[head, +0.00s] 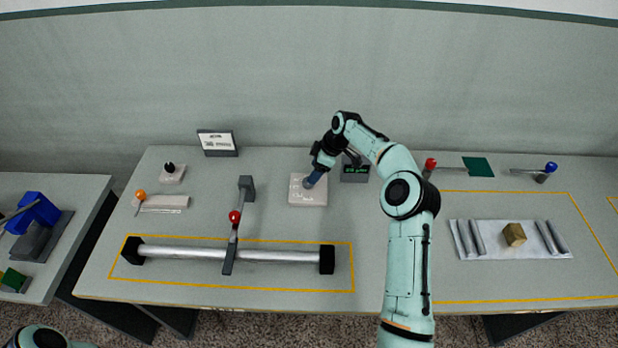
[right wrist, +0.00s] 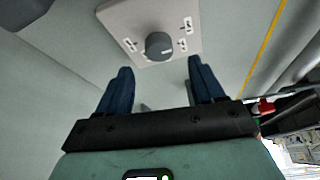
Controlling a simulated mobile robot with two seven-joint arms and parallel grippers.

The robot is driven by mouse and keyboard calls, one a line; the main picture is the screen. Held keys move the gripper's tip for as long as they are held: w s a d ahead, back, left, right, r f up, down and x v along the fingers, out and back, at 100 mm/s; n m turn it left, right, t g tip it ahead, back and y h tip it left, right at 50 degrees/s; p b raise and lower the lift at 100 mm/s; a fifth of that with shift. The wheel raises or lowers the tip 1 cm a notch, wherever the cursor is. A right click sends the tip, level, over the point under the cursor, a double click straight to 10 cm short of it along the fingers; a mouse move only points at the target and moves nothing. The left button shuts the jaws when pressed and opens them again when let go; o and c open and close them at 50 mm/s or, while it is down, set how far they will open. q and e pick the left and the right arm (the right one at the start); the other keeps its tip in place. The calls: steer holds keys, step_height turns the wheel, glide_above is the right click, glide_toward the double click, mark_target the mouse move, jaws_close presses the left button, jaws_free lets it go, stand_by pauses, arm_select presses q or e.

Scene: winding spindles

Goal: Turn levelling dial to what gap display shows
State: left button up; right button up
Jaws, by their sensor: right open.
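The levelling dial is a dark grey round knob (right wrist: 159,46) on a pale plate with several printed marks around it. In the head view the plate (head: 296,197) lies mid-table, and my right gripper hides the knob. My right gripper (head: 312,178) is above the plate. In the right wrist view its two blue fingers (right wrist: 160,75) are apart, with the knob beyond their tips and nothing between them. The gap display (head: 355,171) is a dark box with green characters, too small to read surely, partly behind my right arm. My left gripper is out of view.
A roller (head: 280,256) with black ends lies front left, with a red-knobbed lever (head: 234,218) across it. A white sign (head: 216,141) stands at the back. A white mat (head: 490,252) with rods and a brass block (head: 513,235) lies at right.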

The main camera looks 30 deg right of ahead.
steer(key=shift+x, duration=2.7)
steer(key=c, duration=1)
